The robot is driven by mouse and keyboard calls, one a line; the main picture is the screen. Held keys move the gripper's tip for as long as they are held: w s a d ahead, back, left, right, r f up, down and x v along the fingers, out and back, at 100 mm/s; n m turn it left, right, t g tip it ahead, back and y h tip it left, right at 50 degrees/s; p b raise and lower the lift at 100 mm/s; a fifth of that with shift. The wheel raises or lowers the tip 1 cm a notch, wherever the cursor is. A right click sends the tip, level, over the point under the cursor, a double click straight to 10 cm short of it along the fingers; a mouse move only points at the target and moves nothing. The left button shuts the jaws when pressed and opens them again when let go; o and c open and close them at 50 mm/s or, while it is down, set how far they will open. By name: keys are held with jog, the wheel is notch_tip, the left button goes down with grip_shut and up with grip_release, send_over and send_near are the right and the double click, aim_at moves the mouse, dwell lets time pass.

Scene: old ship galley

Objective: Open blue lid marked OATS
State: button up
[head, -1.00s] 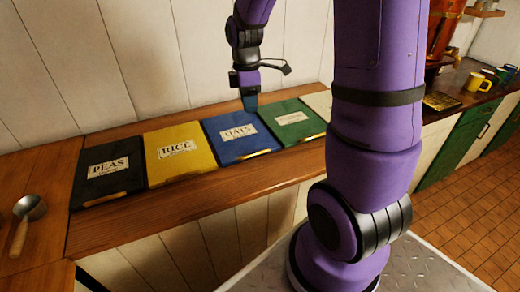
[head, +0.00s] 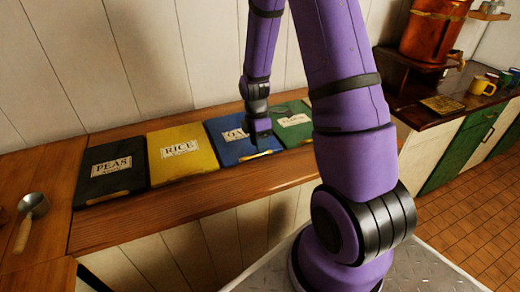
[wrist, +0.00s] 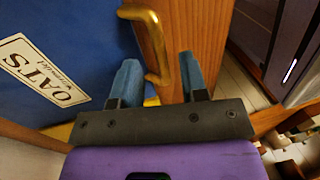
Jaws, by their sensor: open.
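The blue lid (head: 228,150) lies shut in the counter, between a yellow and a green lid. Its OATS label (wrist: 42,68) reads clearly in the wrist view, but my gripper partly hides it in the head view. A brass handle (wrist: 150,35) runs along the lid's front edge and also shows in the head view (head: 262,155). My gripper (wrist: 160,62) is open at this edge, its blue fingers on either side of the handle's curved end. I cannot tell whether either finger touches the handle.
The yellow RICE lid (head: 182,166), black PEAS lid (head: 108,182) and partly hidden green lid (head: 290,132) are shut. A scoop (head: 30,212) lies at the far left. A white plank wall (head: 140,60) stands behind the counter.

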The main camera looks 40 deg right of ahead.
jog(key=shift+s+a+f, duration=0.1)
jog(key=shift+s+f, duration=0.05)
jog(key=shift+f, duration=0.5)
jog(key=shift+s+f, duration=0.1)
jog(key=shift+f, duration=0.5)
grip_shut()
